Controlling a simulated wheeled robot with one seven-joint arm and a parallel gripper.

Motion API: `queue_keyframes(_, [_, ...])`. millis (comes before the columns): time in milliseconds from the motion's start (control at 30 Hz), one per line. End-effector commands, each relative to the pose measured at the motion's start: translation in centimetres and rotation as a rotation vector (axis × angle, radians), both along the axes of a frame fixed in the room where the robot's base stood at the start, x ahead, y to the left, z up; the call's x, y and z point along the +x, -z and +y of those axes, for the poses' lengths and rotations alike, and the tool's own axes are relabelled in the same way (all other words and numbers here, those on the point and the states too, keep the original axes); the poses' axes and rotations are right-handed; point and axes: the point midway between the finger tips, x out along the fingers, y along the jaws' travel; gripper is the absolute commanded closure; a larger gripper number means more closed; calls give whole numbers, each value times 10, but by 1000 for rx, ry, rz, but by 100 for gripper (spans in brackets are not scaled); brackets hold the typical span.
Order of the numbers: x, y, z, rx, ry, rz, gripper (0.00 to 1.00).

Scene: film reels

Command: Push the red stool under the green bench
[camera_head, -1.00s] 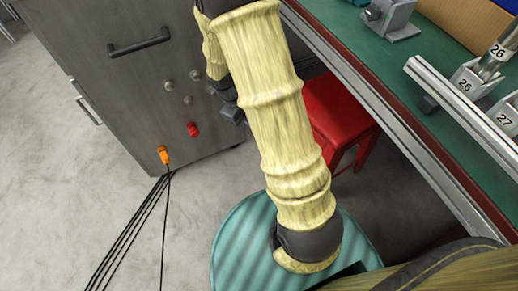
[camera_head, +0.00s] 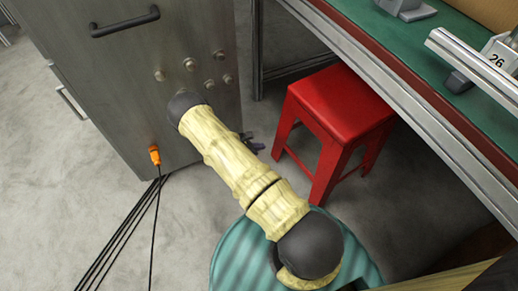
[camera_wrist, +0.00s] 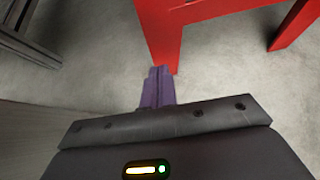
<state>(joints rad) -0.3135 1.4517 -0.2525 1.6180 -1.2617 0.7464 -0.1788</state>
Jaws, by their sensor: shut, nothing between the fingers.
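The red stool (camera_head: 338,103) stands upright on the floor, beside and partly below the near edge of the green bench (camera_head: 462,122). The bench edge borders its right side in the head view. My gripper (camera_head: 254,143) is low, left of the stool's left legs, mostly hidden behind my arm. In the wrist view my gripper's purple fingers (camera_wrist: 159,75) are together and empty. Their tips appear right at the foot of a red stool leg (camera_wrist: 160,35); I cannot tell whether they touch it. The stool's far legs are partly hidden.
A grey metal cabinet (camera_head: 130,75) with knobs stands left of the stool. Black cables with an orange plug (camera_head: 154,156) run from it to the floor. A dark bench leg (camera_head: 257,50) stands behind the stool. Open floor shows under the bench.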

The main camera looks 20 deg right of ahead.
Motion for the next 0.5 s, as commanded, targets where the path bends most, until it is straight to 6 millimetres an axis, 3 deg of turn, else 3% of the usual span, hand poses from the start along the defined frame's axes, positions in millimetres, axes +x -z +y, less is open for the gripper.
queue_keyframes(300, [0, 0, -1, 0, 2, -1, 100])
queue_keyframes(500, [1, 15, -17, 0, 4, 0, 100])
